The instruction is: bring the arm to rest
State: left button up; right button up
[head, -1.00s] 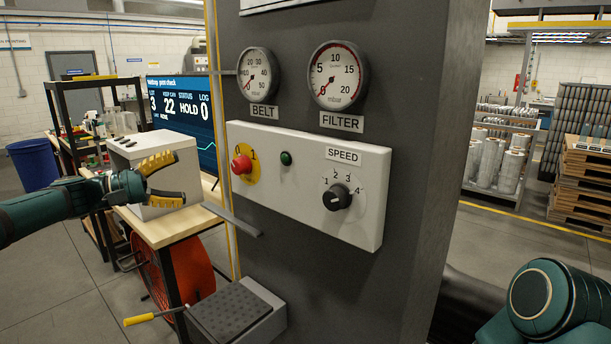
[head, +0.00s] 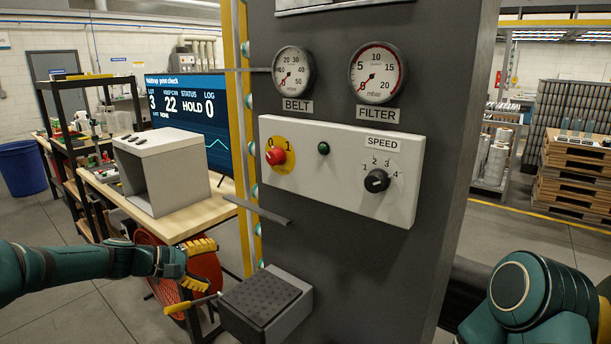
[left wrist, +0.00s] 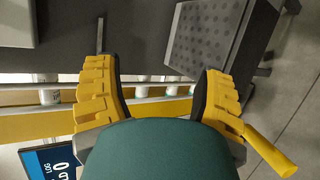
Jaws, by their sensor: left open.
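My left gripper (head: 208,264) is open and empty at the lower left in the head view, in front of the workbench. It is left of the grey machine column (head: 350,250) and just above a yellow-handled lever (head: 190,304). In the left wrist view, nothing shows between the open yellow fingers of this gripper (left wrist: 153,68). The yellow handle (left wrist: 270,150) shows there beside the right finger. My right gripper is not in view; only green housings of my right arm show at the lower right.
The column carries a white panel (head: 342,192) with a red switch (head: 276,156), green button and speed knob (head: 376,181). A textured box (head: 262,300) juts out below. The workbench (head: 190,218) holds an open-fronted grey box (head: 165,172).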

pick_arm(q)
jog(key=s+d+f+m+g+y, duration=0.1)
jog(key=s+d+f+y, duration=0.15)
jog(key=s+f, duration=0.4)
jog(key=s+d+f+g+y, duration=0.1)
jog(key=s+d+f+g, duration=0.15)
jog(key=f, duration=0.75)
jog(key=s+d+f+m+g+y, duration=0.1)
jog(key=s+d+f+y, duration=0.15)
jog(key=s+f, duration=0.4)
jog(key=s+d+f+m, duration=0.2)
jog(key=s+f, duration=0.2)
jog(key=s, duration=0.3)
jog(key=s+d+f+m+y, duration=0.1)
jog(key=s+d+f+m, duration=0.1)
jog(key=s+f, duration=0.3)
jog(key=shift+s+d+m+y, duration=0.15)
jog(key=shift+s+m+y, duration=0.15)
jog(key=shift+s, duration=0.65)
